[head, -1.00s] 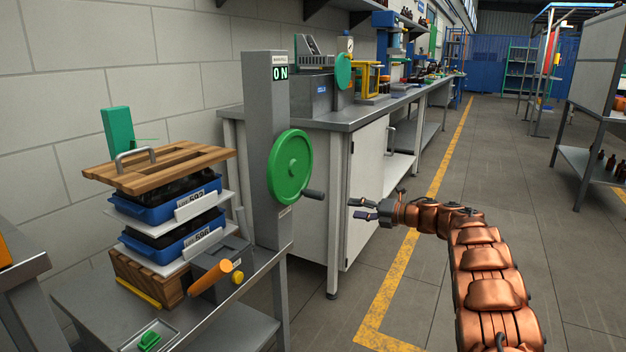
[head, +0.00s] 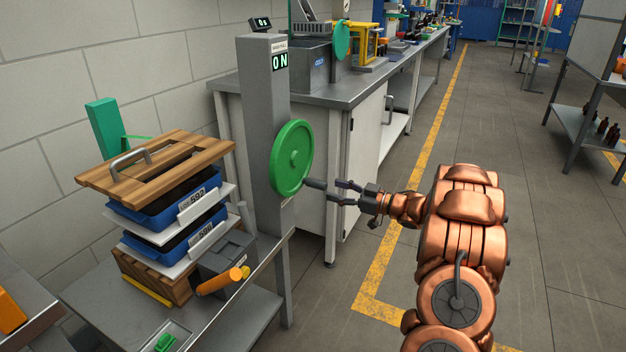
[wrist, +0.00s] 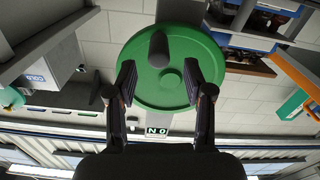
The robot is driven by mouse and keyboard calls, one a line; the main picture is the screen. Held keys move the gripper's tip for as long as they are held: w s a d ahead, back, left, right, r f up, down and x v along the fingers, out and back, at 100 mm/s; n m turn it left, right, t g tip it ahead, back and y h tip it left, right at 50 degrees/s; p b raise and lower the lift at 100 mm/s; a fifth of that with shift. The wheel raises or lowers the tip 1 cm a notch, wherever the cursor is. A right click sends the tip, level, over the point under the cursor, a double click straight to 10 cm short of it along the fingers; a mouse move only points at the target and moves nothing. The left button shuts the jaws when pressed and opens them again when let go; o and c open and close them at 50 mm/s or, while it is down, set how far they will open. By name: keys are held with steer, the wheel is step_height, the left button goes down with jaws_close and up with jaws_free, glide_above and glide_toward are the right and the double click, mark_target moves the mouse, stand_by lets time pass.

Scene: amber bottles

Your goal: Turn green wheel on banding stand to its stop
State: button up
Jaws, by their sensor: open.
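The green wheel (head: 291,158) is mounted upright on the grey post (head: 262,120) of the banding stand, with a dark handle (head: 315,184) sticking out from its lower right rim. The post's small display (head: 280,61) reads "ON". My gripper (head: 336,192) is open, its fingers pointing left at the handle, with the handle's end at or just between the fingertips. In the wrist view the wheel (wrist: 168,95) fills the middle, and the handle (wrist: 158,50) points toward the camera above and between my open fingers (wrist: 165,85). I cannot tell whether the fingers touch it.
The stand's bench holds blue trays (head: 170,208) under a wooden lid (head: 150,165), and an orange-handled lever (head: 222,281). A workbench with a white cabinet (head: 365,155) stands behind the wheel. The floor (head: 545,250) to the right is clear.

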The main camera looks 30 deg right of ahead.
mark_target(317, 185)
steer(key=shift+b+x, duration=0.35)
steer(key=shift+x, duration=3.2)
steer(key=shift+c, duration=0.5)
jaws_close()
